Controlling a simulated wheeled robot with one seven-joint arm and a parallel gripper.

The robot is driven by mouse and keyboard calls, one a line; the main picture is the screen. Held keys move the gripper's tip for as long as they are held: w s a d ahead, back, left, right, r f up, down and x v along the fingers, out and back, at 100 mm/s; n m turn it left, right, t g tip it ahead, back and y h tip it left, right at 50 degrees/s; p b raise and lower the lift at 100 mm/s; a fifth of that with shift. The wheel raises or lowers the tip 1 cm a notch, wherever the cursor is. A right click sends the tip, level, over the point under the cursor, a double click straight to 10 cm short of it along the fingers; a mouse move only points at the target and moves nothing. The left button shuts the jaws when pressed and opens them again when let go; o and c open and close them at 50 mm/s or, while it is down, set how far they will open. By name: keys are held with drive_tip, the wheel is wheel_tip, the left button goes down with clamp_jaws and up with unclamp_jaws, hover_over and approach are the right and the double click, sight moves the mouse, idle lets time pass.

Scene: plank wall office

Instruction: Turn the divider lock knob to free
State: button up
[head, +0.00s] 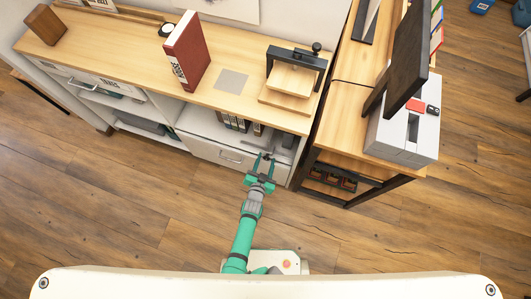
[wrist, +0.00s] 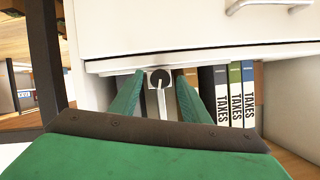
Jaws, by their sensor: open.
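The divider lock knob (wrist: 159,78) is a small dark round knob on a pale square plate, at the rim of a white drawer (wrist: 190,28). In the wrist view a pale narrow strip runs down from it; I cannot tell which setting it is in. My gripper (wrist: 160,85) has its green fingers apart, one on each side of the knob, with gaps visible to both. In the head view my gripper (head: 264,162) is at the right part of the drawer front (head: 215,152), and its fingertips largely hide the knob.
Binders labelled TAXES (wrist: 235,95) stand in the drawer beside the knob. The drawer handle (head: 231,159) is left of my gripper in the head view. A desk (head: 345,130) with a dark leg stands close on the right. The floor (head: 130,210) at left is clear.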

drive_tip(key=c, duration=1)
drive_tip(key=shift+c, duration=0.2)
drive_tip(key=shift+n+h, duration=0.3)
drive_tip(key=shift+h, duration=0.1)
drive_tip(key=shift+a+n+g+h, duration=0.2)
drive_tip(key=shift+n+g+h, duration=0.1)
drive_tip(key=shift+n, duration=0.3)
drive_tip(key=o, duration=1)
drive_tip(key=shift+o, duration=0.2)
drive_tip(key=v, duration=1)
drive_tip(key=shift+s+r, duration=0.2)
drive_tip(key=shift+s, duration=0.15)
